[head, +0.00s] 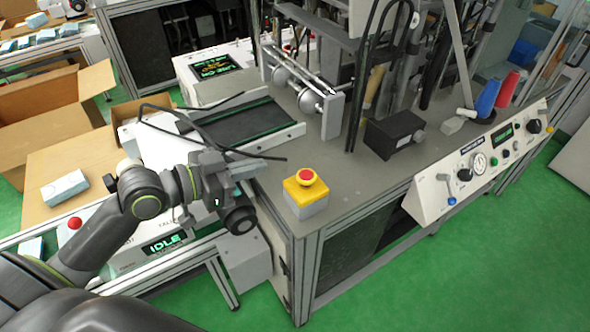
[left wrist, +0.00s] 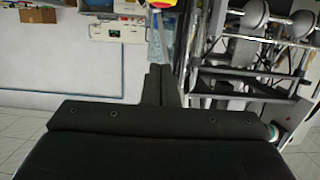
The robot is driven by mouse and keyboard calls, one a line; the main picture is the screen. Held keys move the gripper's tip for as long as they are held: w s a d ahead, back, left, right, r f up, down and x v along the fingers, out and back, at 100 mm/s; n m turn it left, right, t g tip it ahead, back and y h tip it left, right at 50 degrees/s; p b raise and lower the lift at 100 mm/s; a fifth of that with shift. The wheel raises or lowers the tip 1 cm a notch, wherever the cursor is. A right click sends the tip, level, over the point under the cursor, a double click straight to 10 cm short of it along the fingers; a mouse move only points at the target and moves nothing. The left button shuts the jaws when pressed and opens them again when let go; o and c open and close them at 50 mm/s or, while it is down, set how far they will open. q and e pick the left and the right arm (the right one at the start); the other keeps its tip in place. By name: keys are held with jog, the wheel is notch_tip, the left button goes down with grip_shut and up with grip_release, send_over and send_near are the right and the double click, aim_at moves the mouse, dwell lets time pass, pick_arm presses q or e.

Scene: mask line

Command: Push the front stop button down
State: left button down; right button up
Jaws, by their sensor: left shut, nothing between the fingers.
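The stop button has a red cap (head: 306,176) on a yellow top over a pale grey box. It stands upright on the grey machine table (head: 385,180), at its front corner. My left gripper (head: 245,168) is left of the button in the head view, apart from it. Its fingers are hard to make out there. In the left wrist view the left fingers (left wrist: 161,72) are shut and empty. A red and yellow piece (left wrist: 163,3), likely the button, is cut off at the top edge beyond them. My right gripper is not in view.
A sloped control panel (head: 480,160) with knobs runs along the right edge. A black box (head: 394,134) and machine frame stand behind the button. A conveyor (head: 245,122) lies behind the left arm. Another red button (head: 75,223) is at the left, near an IDLE display.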

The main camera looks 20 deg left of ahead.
pick_arm(q)
jog(key=p, duration=0.2)
send_over(306, 178)
jog(key=a, duration=0.2)
jog(key=shift+s+f, duration=0.15)
jog(key=shift+f, duration=0.4)
jog(key=shift+s+f, duration=0.15)
jog(key=shift+f, duration=0.4)
notch_tip(306, 178, down, 3)
jog(key=shift+r, duration=0.1)
jog(key=shift+s+a+f, duration=0.1)
jog(key=shift+f, duration=0.55)
